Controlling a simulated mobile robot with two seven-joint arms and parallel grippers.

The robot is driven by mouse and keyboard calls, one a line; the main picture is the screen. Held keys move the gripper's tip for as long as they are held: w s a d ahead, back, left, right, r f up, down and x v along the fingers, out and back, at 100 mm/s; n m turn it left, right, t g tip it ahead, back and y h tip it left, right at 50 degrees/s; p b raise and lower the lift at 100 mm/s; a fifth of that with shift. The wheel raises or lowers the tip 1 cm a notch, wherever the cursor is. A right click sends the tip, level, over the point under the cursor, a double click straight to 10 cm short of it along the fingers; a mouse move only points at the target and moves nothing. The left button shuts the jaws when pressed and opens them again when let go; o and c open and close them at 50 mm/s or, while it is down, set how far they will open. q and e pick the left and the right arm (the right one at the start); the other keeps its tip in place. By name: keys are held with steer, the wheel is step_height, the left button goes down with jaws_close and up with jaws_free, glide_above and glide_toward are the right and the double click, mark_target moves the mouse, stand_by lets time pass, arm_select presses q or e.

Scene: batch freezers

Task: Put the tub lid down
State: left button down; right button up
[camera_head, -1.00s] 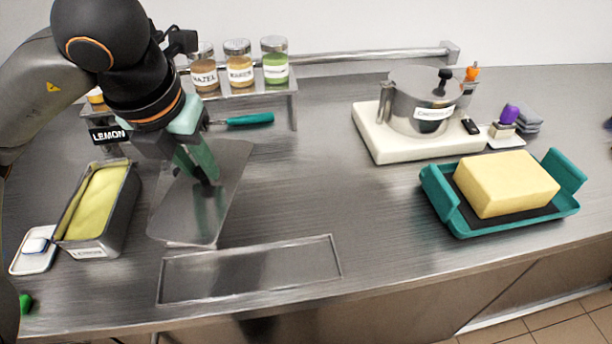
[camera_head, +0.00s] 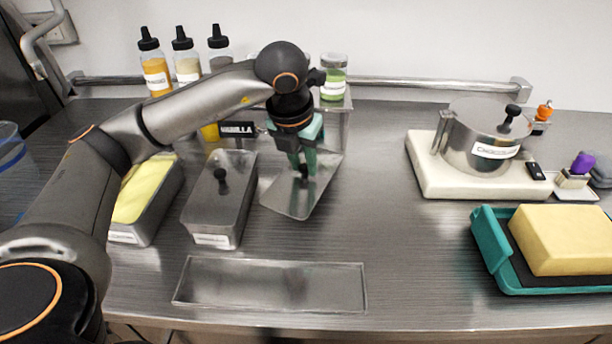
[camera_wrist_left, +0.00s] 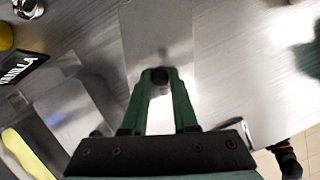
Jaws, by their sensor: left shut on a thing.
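The tub lid (camera_head: 289,199) is a flat grey metal plate with a black knob. My left gripper (camera_head: 303,170) points down and is shut on that knob. In the left wrist view, the green fingers (camera_wrist_left: 160,80) close around the knob, with the lid (camera_wrist_left: 158,35) beneath. In the head view the lid is right of a lidded metal tub (camera_head: 217,208) and beyond the framed rectangle. I cannot tell whether it touches the counter. An open tub of yellow contents (camera_head: 145,198) stands further left, partly behind my arm. My right gripper is not in view.
A framed metal rectangle (camera_head: 270,283) lies empty at the counter's front. A metal pot (camera_head: 480,138) stands on a white base at right. A yellow block (camera_head: 565,240) sits on a teal tray (camera_head: 490,245). The counter between lid and tray is clear.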

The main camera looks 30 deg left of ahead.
mark_target(306, 175)
arm_select(q)
steer(key=shift+w+a+f, duration=0.1)
steer(key=shift+w+f, duration=0.35)
steer(key=shift+f, duration=0.1)
steer(key=shift+s+x, duration=0.15)
steer(key=shift+x, duration=0.75)
steer(key=shift+s+x, duration=0.15)
steer(key=shift+x, duration=0.8)
steer(key=shift+f, duration=0.15)
steer(key=shift+f, duration=0.15)
steer(key=c, duration=0.7)
jaws_free()
steer(key=shift+r, duration=0.4)
steer(key=v, duration=1.1)
steer(key=shift+s+r+p, duration=0.15)
steer(key=shift+r+p, duration=0.2)
steer(key=shift+p, duration=0.05)
